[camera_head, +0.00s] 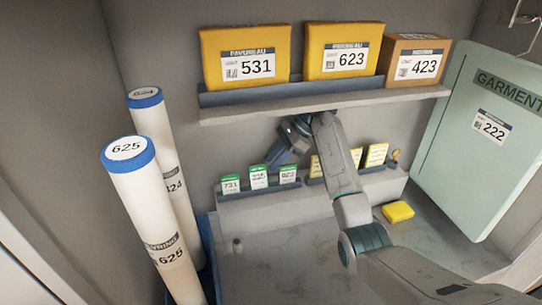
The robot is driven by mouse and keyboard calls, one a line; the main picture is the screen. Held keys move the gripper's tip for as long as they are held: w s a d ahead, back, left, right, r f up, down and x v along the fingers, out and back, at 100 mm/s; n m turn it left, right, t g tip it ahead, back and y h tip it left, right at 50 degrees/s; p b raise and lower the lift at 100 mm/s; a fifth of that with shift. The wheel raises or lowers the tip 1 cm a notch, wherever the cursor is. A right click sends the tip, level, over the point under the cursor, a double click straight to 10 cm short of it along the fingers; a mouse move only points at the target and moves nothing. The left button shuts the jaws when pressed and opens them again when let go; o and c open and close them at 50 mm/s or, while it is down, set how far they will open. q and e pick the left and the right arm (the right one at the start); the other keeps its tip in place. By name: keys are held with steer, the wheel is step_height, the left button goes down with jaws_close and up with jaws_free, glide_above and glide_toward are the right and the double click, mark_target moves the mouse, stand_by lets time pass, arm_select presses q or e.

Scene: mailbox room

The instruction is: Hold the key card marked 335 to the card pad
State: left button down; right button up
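Several green-topped cards stand upright in a blue-grey holder on a low ledge. The middle one (258,177) seems to read 335, though the print is small; its neighbours are a left card (230,184) that seems to read 731 and a right card (288,174) that I cannot read surely. My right gripper (278,156) is above and behind the front of these cards, under the upper shelf, angled down to the left. Its fingertips are small and dark, so I cannot tell if they are open. No card pad is recognisable. My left gripper is out of view.
Yellow boxes 531 (246,68) and 623 (341,61) and brown box 423 (417,69) stand on the upper shelf (320,103). White tubes (150,210) stand left. A green garment case (485,140) leans right. A yellow block (397,212) lies on the counter (290,270).

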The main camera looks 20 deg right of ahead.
mark_target(259, 186)
steer(key=x, duration=0.1)
steer(key=b+x, duration=0.1)
steer(key=x, duration=0.1)
steer(key=s+b+x, duration=0.1)
steer(key=x, duration=0.1)
steer(key=shift+a+r, duration=0.15)
steer(key=shift+a, duration=0.05)
steer(key=shift+a+f+b, duration=0.15)
steer(key=shift+f+b, duration=0.1)
steer(key=shift+b, duration=0.05)
steer(key=shift+a+f, duration=0.2)
steer(key=shift+a, duration=0.1)
steer(key=shift+a, duration=0.1)
steer(key=c, duration=0.5)
steer(key=shift+w+a+f, duration=0.1)
steer(key=shift+w+f, duration=0.1)
steer(key=shift+w, duration=0.15)
jaws_close()
steer(key=shift+r, duration=0.1)
